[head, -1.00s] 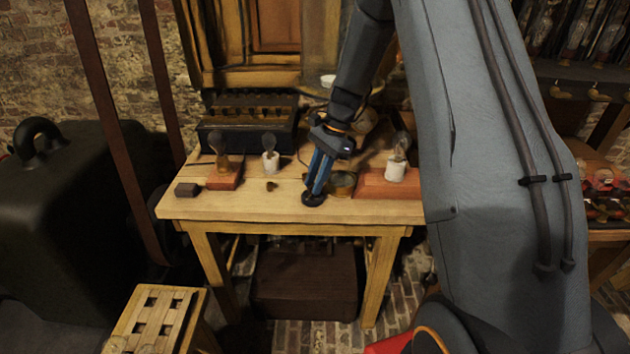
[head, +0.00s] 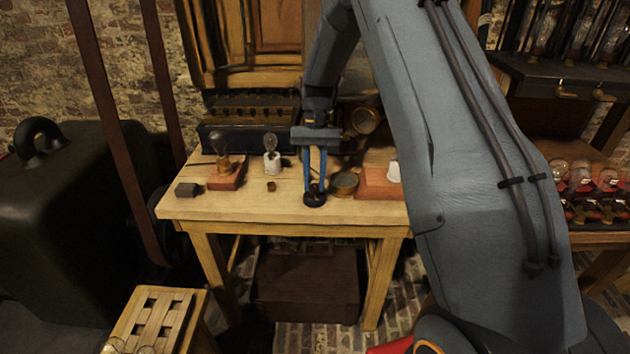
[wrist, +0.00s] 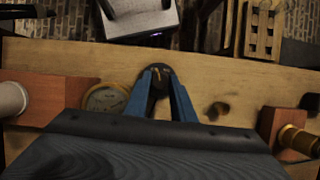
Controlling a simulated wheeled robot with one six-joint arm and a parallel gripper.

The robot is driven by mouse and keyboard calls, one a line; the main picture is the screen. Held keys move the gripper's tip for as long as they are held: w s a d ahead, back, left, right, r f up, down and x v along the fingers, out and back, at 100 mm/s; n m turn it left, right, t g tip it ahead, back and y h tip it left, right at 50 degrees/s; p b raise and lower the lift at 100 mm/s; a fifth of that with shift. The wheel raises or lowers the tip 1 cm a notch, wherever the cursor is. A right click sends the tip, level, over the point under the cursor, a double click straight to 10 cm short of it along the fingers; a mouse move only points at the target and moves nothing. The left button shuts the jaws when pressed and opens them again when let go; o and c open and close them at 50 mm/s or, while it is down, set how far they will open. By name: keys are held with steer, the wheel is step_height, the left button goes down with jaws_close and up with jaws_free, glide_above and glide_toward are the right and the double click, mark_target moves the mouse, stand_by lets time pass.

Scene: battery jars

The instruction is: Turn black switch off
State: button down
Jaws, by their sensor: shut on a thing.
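The black switch (head: 314,198) is a small round black piece near the front edge of the wooden table. It also shows in the wrist view (wrist: 160,72), between the tips of my blue fingers. My gripper (head: 314,186) points down over it, with its two fingers on either side of the switch's raised part. The gripper (wrist: 160,90) is shut on that part. The fingers hide some of the switch, so I cannot tell its setting.
A round brass dial (head: 344,183) stands close to the right of the switch. Bulbs on bases, such as a white one (head: 271,165), stand to the left. A small dark block (head: 187,190) lies at the table's left. A long black case (head: 246,138) stands behind.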

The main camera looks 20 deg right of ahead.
steer(key=n+h, duration=0.1)
steer(key=n, duration=0.1)
steer(key=n+h, duration=0.1)
steer(key=n, duration=0.2)
steer(key=shift+w+a+r, duration=0.1)
steer(key=shift+a, duration=0.1)
steer(key=shift+n, duration=0.4)
steer(key=c, duration=1.5)
jaws_free()
steer(key=b+v, duration=0.2)
steer(key=v, duration=0.5)
steer(key=shift+w+a+r, duration=0.1)
steer(key=shift+a+r, duration=0.05)
steer(key=shift+r, duration=0.2)
